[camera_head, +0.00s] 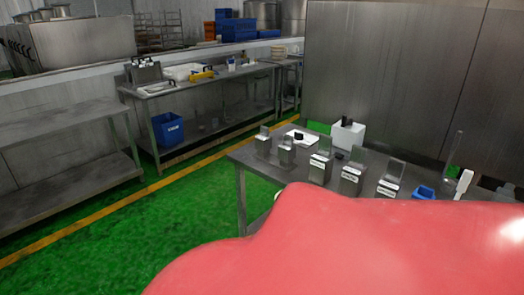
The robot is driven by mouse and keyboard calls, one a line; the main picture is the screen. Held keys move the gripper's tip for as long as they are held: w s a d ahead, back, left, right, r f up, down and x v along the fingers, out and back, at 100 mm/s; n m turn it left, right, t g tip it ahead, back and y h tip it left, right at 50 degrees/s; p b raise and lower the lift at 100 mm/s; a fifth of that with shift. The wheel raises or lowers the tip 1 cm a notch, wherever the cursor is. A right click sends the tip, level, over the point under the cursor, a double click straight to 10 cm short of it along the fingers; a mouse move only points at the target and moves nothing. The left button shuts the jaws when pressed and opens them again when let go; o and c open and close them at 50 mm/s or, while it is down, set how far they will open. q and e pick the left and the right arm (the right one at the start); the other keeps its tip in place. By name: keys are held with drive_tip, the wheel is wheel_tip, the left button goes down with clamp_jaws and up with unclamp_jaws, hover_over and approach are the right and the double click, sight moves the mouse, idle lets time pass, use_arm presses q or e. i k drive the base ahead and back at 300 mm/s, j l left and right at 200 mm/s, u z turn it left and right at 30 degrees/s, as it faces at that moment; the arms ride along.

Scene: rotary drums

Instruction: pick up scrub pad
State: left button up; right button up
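I cannot make out a scrub pad for certain in the head view. Small items stand on the metal table (250,160) at the right, among them a dark item on a white sheet (308,138) and a small blue tray (424,191). They are too small to identify surely. Neither of my grippers is in view. A smooth red surface very close to the camera fills the lower right and hides the near part of this table.
Several metal holders with labels (319,169) stand along the right table, with a white box (347,136) behind. A long workbench (205,85) holds trays and tools; a blue bin (168,129) is on its lower shelf. An empty metal table (60,115) stands left. Green floor (130,235) is clear between.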

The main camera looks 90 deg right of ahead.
sight(424, 192)
drive_tip(key=z, duration=4)
drive_tip(key=u, duration=4.95)
drive_tip(key=z, duration=4.7)
